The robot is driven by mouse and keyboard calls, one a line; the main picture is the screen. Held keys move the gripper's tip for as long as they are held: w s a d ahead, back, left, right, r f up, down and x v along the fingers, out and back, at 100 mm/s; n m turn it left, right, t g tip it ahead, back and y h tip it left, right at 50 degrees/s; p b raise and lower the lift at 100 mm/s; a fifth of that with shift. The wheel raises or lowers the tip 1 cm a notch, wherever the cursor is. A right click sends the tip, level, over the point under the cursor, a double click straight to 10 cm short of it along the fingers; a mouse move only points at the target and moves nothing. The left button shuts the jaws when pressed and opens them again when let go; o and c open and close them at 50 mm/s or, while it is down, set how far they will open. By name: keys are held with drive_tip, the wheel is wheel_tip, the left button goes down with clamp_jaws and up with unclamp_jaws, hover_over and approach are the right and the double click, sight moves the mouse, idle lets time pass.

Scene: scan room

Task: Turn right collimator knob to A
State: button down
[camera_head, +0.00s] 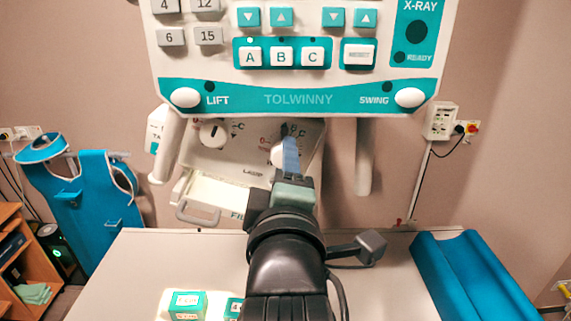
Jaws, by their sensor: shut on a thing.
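The collimator panel (240,152) hangs under the X-ray console, above the table. Its left knob (212,132) is white and uncovered, with letters around it, a C among them. The right collimator knob (277,155) is white and mostly hidden behind my gripper. My gripper (290,142), with blue fingers, reaches up from below and is shut on the right knob. The letters around the right knob are largely covered, so I cannot tell which one its pointer faces.
The console (298,101) with LIFT and SWING buttons overhangs the panel. Handles (364,160) hang on either side. An open drawer (215,192) sits at the panel's lower left. Small green boxes (187,304) and a blue cushion (470,275) lie on the table (140,260).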

drive_tip(key=shift+r, duration=0.1)
idle(0.4)
drive_tip(key=shift+c, duration=2)
unclamp_jaws()
drive_tip(key=shift+a, duration=0.1)
